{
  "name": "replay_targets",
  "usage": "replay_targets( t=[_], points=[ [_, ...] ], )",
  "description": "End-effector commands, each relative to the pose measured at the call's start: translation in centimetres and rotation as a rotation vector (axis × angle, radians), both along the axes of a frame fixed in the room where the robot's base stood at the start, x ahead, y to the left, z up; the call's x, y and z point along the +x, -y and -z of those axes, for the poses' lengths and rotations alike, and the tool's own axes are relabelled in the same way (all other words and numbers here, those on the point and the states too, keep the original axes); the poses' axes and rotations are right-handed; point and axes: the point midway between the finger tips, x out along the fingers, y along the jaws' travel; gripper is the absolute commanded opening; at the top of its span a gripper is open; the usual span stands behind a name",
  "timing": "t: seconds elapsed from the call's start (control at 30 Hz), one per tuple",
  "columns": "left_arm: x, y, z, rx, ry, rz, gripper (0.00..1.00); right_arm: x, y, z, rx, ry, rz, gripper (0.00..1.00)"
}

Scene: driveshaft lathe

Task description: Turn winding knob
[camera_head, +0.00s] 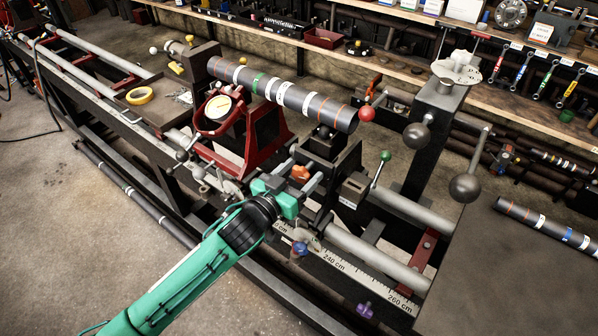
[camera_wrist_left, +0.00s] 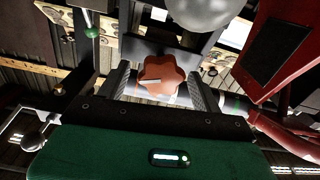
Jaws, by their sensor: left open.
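The orange lobed knob (camera_head: 300,173), which I take to be the winding knob, sits low on the lathe, below the long grey pipe. It also shows in the left wrist view (camera_wrist_left: 162,80), with a pale pointer mark across its face. My left gripper (camera_head: 301,174) comes in from the lower left and is open. In the left wrist view its two fingers (camera_wrist_left: 160,86) stand on either side of the knob, with small gaps. I cannot tell how deep the knob sits between them. My right gripper is not in view.
The pipe (camera_head: 290,93) lies above on a red stand (camera_head: 265,135). A green-tipped lever (camera_head: 380,168), a red ball (camera_head: 366,113) and dark ball handles (camera_head: 465,187) stand to the right. A blue knob (camera_head: 299,249) and the scale (camera_head: 335,262) are below my gripper.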

Motion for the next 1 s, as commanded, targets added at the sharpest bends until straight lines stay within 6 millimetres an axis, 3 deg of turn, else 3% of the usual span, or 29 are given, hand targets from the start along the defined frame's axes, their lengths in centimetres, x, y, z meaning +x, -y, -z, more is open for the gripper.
replay_targets(
  t=[0.23,0.47,1.0],
  points=[
    [0.0,0.0,0.0,0.0,0.0,0.0,0.64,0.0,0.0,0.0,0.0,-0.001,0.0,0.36],
    [0.0,0.0,0.0,0.0,0.0,0.0,0.21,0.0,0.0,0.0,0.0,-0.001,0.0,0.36],
    [0.0,0.1,-0.1,0.131,0.093,-0.001,0.21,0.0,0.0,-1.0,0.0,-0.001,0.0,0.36]
  ],
)
